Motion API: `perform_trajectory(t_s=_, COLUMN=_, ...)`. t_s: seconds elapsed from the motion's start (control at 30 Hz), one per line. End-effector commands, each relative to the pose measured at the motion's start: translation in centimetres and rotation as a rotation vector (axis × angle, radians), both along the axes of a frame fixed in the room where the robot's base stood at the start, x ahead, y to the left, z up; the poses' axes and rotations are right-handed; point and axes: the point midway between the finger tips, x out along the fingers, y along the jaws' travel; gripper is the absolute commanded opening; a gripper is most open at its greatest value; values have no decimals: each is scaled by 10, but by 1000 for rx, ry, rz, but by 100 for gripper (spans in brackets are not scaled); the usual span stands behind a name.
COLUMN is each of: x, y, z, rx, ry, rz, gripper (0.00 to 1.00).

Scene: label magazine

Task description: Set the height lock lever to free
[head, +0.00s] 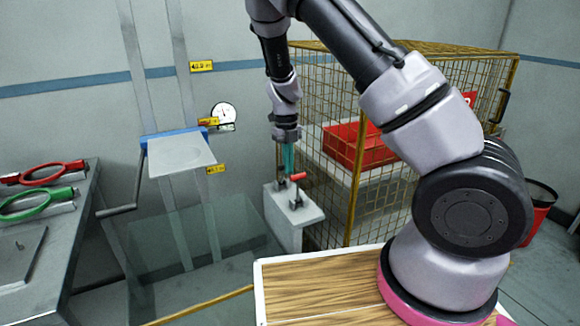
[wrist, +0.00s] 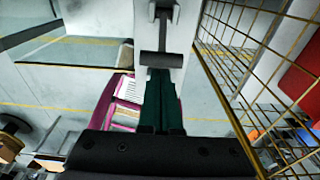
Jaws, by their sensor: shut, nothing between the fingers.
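A small lever with a red grip (head: 298,177) stands on the top of a pale pedestal (head: 295,206) in the middle of the head view. No marking on it is legible, so I cannot tell its setting. My gripper (head: 289,170) points down with its teal fingers shut and empty, just behind and left of the red grip; I cannot tell whether they touch it. In the wrist view my shut fingers (wrist: 161,75) reach toward a dark grey bracket-like part (wrist: 157,59) on a pale surface. The fingers hide part of it.
A yellow mesh cage (head: 400,165) with a red bin inside stands right of the pedestal. Left are a blue-edged plate (head: 182,155) on wall rails, a crank (head: 121,212) and a gauge (head: 224,113). A wooden tabletop (head: 320,285) lies in front.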

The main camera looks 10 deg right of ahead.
Motion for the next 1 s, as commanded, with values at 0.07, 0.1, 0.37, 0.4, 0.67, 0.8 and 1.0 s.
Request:
perform_trajectory(t_s=0.07, x=0, y=0, z=0, rx=0, ry=0, rz=0, gripper=0)
perform_trajectory(t_s=0.1, x=0, y=0, z=0, rx=0, ry=0, rz=0, gripper=0)
perform_trajectory(t_s=0.37, x=29, y=9, z=11, rx=0, ry=-2, rz=1, gripper=0)
perform_trajectory(t_s=0.4, x=34, y=11, z=12, rx=-1, ry=-2, rz=1, gripper=0)
perform_trajectory(t_s=0.67, x=40, y=13, z=14, rx=-1, ry=0, rz=0, gripper=0)
perform_trajectory(t_s=0.8, x=39, y=13, z=14, rx=0, ry=0, rz=0, gripper=0)
perform_trajectory(t_s=1.0, x=40, y=5, z=16, rx=0, ry=0, rz=-1, gripper=0)
